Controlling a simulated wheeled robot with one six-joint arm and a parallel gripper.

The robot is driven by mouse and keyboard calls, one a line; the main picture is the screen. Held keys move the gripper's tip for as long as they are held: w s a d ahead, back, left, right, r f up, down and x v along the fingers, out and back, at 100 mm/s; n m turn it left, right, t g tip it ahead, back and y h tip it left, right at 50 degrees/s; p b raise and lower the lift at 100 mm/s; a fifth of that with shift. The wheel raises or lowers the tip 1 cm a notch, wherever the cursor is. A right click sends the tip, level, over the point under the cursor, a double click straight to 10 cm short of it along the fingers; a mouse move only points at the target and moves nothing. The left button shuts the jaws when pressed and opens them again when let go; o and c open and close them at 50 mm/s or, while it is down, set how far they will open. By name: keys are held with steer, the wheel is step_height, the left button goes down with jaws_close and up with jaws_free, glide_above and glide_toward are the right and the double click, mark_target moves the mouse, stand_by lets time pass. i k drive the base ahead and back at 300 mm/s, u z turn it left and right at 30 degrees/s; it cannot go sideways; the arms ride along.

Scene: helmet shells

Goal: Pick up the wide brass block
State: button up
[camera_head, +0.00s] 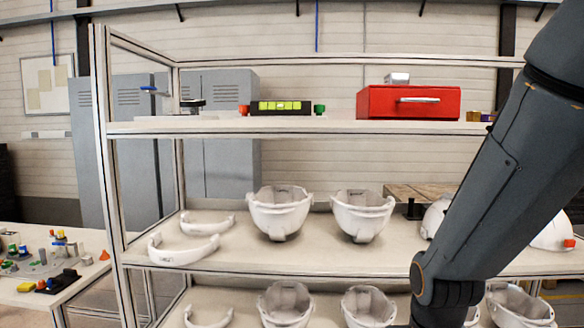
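On the top shelf, just right of the red box, a small brass-coloured block (473,116) sits beside a darker, purplish block (486,117). Both are small here and partly close to my arm's outline, so I cannot tell for sure which is the wide brass block. My arm runs down the right side of the view, in front of the shelves. My gripper is not in the picture.
The top shelf (220,126) carries a red box with a handle (408,102), a level (280,107) and small red and green pieces. White helmet shells (280,212) fill the middle and lower shelves. A side table (60,285) with small parts stands left.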

mark_target(473, 116)
steer(key=z, duration=1.55)
steer(key=k, duration=1)
steer(key=z, duration=1.15)
steer(key=i, duration=1.35)
steer(key=u, duration=1.6)
steer(key=i, duration=0.95)
steer(key=u, duration=1.05)
